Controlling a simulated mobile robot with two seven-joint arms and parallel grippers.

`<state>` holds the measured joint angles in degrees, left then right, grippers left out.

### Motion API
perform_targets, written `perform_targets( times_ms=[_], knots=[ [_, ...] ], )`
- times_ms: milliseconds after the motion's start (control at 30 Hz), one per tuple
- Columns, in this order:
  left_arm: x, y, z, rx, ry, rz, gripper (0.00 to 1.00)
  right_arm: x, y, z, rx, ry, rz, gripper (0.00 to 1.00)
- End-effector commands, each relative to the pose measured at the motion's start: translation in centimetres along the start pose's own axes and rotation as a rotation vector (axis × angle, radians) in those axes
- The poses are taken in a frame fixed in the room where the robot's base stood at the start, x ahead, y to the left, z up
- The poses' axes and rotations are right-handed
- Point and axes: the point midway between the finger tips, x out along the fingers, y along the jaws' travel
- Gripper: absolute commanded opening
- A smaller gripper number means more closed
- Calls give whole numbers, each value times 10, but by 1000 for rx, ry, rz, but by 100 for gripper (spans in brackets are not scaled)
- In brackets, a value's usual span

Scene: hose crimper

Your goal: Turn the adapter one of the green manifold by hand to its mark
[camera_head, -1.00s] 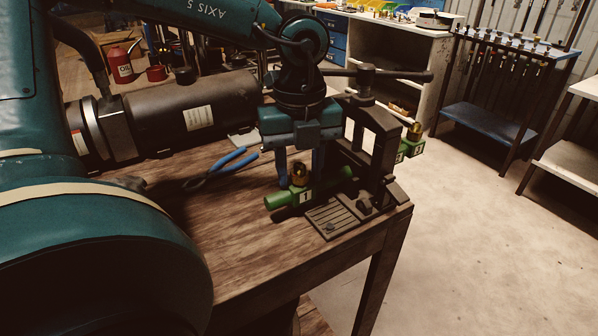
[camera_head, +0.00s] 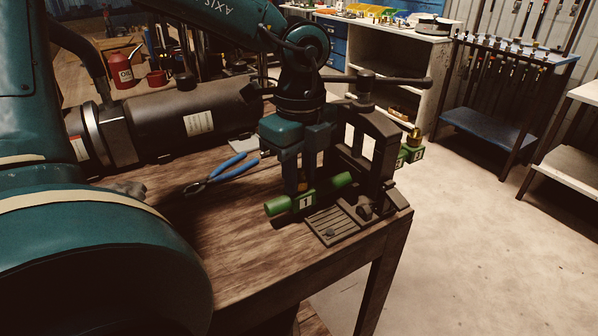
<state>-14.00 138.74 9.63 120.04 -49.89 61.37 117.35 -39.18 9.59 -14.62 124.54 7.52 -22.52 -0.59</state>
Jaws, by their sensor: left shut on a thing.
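The green manifold (camera_head: 277,205) lies across the dark vise (camera_head: 385,160) at the bench's right corner. Its white label "1" (camera_head: 306,202) faces me. Its far end, with more number labels (camera_head: 411,155) and a brass fitting (camera_head: 414,136), sticks out to the right behind the vise. My left gripper (camera_head: 303,188) points down over the label "1" position, fingers shut around adapter one, which they almost wholly hide. The mark cannot be made out. My right gripper is not in view.
Blue-handled pliers (camera_head: 221,172) lie on the wooden bench (camera_head: 240,250) left of the manifold. A large dark cylinder (camera_head: 180,118) lies behind them. A red oil can (camera_head: 122,70) stands further back. The bench front is clear.

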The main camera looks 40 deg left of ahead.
Motion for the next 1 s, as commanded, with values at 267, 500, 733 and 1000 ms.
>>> perform_targets(
  times_ms=[267,500,733,1000],
  knots=[
    [0,0,0,-550,1,0,0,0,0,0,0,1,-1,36],
    [0,0,0,-583,1,1,0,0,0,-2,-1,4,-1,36],
    [0,0,0,-580,1,1,39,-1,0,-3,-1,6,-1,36],
    [-2,0,0,-579,1,0,39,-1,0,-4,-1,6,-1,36]
  ],
)
